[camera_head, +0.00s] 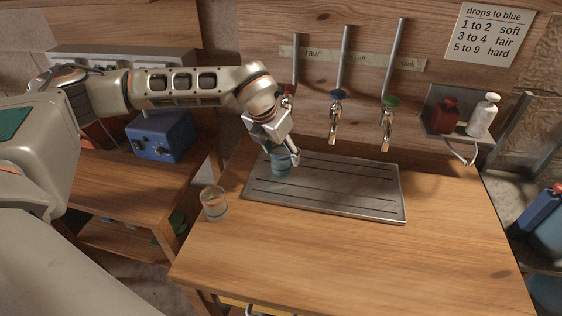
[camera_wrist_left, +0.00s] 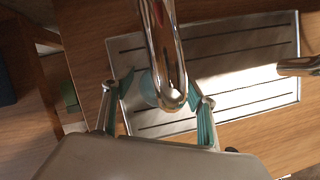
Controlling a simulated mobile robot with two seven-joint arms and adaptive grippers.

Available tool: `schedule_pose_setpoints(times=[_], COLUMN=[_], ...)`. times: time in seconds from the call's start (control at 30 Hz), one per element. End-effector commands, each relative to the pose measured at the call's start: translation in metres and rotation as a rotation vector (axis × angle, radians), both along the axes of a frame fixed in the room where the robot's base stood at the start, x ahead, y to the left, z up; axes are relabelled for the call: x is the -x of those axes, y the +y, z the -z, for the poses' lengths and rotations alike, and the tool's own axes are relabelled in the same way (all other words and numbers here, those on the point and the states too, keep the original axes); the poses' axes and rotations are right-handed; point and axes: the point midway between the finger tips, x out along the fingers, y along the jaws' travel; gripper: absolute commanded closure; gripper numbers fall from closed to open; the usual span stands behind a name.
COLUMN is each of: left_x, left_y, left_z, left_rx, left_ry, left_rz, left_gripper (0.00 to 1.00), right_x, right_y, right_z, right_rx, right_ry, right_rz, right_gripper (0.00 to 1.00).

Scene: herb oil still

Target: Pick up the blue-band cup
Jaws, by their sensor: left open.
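The blue-band cup (camera_head: 281,168) looks like the bluish cup standing at the left end of the metal drip tray (camera_head: 345,200), under the leftmost tap. Its band is hard to make out. My left gripper (camera_head: 284,151) is at the cup's upper part, with its fingers around it. In the left wrist view the fingers (camera_wrist_left: 158,97) are spread apart, and part of the bluish cup (camera_wrist_left: 147,88) shows between them behind the tap spout (camera_wrist_left: 165,45). I cannot tell whether the fingers touch the cup. My right gripper is not in view.
Taps with blue (camera_head: 339,95) and green (camera_head: 389,101) collars hang over the tray. A clear cup with an orange band (camera_head: 213,204) stands left of the tray. Red (camera_head: 446,116) and white (camera_head: 483,116) bottles sit on a wall shelf. The front of the table is clear.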

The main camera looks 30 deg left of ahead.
Motion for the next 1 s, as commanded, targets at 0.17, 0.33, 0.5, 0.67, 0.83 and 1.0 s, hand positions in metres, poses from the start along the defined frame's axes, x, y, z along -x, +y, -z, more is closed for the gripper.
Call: schedule_pose_setpoints(times=[0.17,0.33,0.5,0.67,0.83,1.0], left_x=[0.000,0.000,0.000,0.000,0.000,-0.001], left_y=[0.000,0.000,0.000,0.000,0.000,0.000], left_z=[0.000,0.000,-0.001,-0.001,-0.004,-0.012], left_rx=[0.000,0.000,0.000,0.000,0.001,0.001], left_ry=[0.000,0.000,-0.001,-0.001,-0.002,-0.002], left_rz=[0.000,0.000,0.000,0.000,-0.001,-0.001], left_gripper=[0.48,0.85,0.89,0.89,0.89,0.89], right_x=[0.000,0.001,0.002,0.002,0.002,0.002], right_y=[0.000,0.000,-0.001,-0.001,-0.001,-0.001], right_z=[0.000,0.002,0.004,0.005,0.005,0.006], right_rx=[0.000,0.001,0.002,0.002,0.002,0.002], right_ry=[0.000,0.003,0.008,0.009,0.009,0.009], right_rz=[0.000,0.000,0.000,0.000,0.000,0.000], right_gripper=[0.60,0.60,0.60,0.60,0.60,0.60])
